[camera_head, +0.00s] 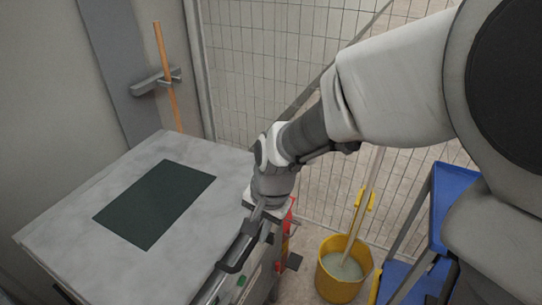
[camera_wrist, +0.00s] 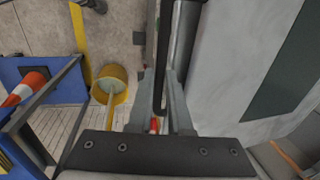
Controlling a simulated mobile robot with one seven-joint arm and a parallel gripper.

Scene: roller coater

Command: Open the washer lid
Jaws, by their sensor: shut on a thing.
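The washer lid (camera_head: 180,262) is a pale grey, mottled slab with a dark green panel (camera_head: 155,204) in it. It lies roughly flat at the left in the head view and also shows at the right in the wrist view (camera_wrist: 232,70). A dark bar handle (camera_head: 238,252) runs along its right front edge. My gripper (camera_head: 258,222) is at this edge, pointing down, and is shut on the handle. In the wrist view the fingers of my gripper (camera_wrist: 161,92) stand on both sides of the dark handle bar (camera_wrist: 163,40). My wrist partly hides the grip in the head view.
A yellow bucket (camera_head: 338,278) with a mop stands on the floor to the right. A blue cart (camera_head: 450,195) is at the far right. A wire fence (camera_head: 285,50) closes off the back. An orange-handled tool (camera_head: 163,60) hangs behind the lid.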

